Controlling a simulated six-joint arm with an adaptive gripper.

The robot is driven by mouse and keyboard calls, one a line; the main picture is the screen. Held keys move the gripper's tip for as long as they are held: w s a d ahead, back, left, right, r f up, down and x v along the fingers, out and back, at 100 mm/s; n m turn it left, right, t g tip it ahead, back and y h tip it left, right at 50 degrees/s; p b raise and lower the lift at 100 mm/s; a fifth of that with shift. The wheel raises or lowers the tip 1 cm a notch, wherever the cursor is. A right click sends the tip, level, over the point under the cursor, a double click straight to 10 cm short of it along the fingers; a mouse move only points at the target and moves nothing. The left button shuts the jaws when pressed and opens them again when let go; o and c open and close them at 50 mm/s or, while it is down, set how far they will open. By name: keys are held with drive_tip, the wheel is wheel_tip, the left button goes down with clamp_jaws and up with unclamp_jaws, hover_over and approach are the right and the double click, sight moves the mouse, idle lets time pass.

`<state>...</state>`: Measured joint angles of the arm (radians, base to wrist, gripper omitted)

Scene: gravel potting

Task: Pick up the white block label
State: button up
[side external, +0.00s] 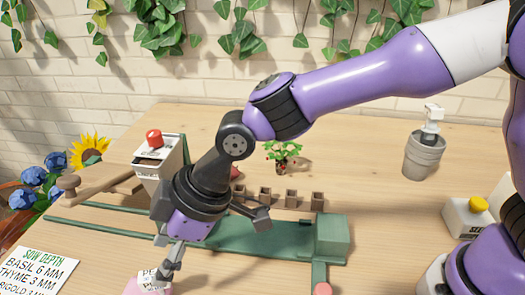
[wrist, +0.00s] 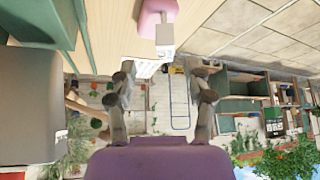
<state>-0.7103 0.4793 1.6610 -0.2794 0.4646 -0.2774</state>
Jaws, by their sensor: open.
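The white block label (side external: 150,278), with dark lettering, sits at the pink pad (side external: 152,291) at the bottom edge of the side view, partly behind my fingers. In the wrist view a small white block (wrist: 165,38) shows at the end of a pink shape (wrist: 160,12), near the top centre. My gripper (side external: 165,268) points down close over the label in the side view. In the wrist view its two fingers (wrist: 162,92) are apart with nothing between them, and the white block appears beyond their tips. Whether a finger touches the label cannot be told.
A green rail fixture (side external: 270,238) lies right of my gripper, with several small brown pots (side external: 291,197) behind it. A hopper with a red button (side external: 154,138) stands behind. A seedling (side external: 285,155) and a grey pump pot (side external: 423,155) stand farther back. A sowing card (side external: 40,275) lies front left.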

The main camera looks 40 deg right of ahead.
sight(148, 283)
drive_tip(key=x, duration=0.7)
drive_tip(key=shift+s, duration=0.25)
clamp_jaws()
